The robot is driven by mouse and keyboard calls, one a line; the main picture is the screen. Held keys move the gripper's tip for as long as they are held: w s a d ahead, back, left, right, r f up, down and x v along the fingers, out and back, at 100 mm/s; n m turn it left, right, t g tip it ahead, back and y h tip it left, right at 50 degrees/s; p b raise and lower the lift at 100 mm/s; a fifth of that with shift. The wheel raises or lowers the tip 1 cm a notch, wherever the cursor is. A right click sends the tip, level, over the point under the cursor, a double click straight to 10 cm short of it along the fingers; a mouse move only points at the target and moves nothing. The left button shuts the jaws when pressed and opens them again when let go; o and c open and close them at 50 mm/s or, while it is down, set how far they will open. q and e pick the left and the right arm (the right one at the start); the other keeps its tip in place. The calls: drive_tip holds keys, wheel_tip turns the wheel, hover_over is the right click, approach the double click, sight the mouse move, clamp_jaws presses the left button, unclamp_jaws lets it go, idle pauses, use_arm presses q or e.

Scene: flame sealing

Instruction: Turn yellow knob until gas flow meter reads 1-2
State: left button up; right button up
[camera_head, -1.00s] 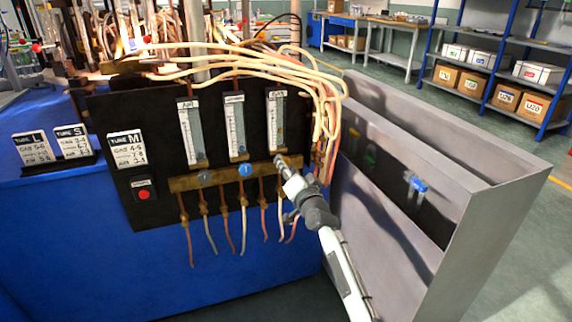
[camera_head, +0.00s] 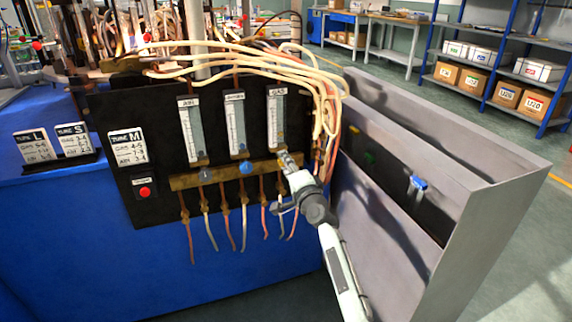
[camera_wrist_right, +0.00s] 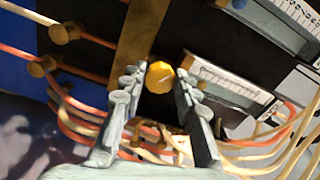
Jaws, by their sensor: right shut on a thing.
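The gas flow meter (camera_head: 277,120) is the rightmost of three upright meters on the black panel in the head view. Its reading is too small to tell. It also shows in the right wrist view (camera_wrist_right: 228,78), turned on its side. The yellow knob (camera_wrist_right: 160,77) sits between my right fingertips in the wrist view. My right gripper (camera_wrist_right: 159,80) is shut on this knob. In the head view my right gripper (camera_head: 289,162) is at the right end of the brass bar, below the gas meter, and hides the knob. My left gripper is not in view.
A blue knob (camera_head: 246,168) and a grey knob (camera_head: 206,175) sit left on the brass bar. A red button (camera_head: 144,193) is at the lower left. Pale hoses (camera_head: 325,100) hang right of the gas meter. A grey metal bin (camera_head: 488,215) stands close on the right.

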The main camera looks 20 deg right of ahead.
idle(0.4)
drive_tip(key=o, duration=1.1)
drive_tip(key=shift+o, duration=0.2)
drive_tip(key=s+n+b, duration=0.3)
drive_tip(key=s+n, duration=0.5)
drive_tip(key=n, duration=0.8)
drive_tip(key=s+f+g, duration=0.3)
drive_tip(key=s+f, duration=0.2)
drive_tip(key=f, duration=0.7)
drive_tip(key=s+f+n+g+p, duration=0.1)
drive_tip(key=s+f+g, duration=0.2)
drive_tip(key=f, duration=0.9)
drive_tip(key=s, duration=0.3)
drive_tip(key=shift+s+d+g, duration=0.15)
drive_tip(key=shift+g, duration=0.25)
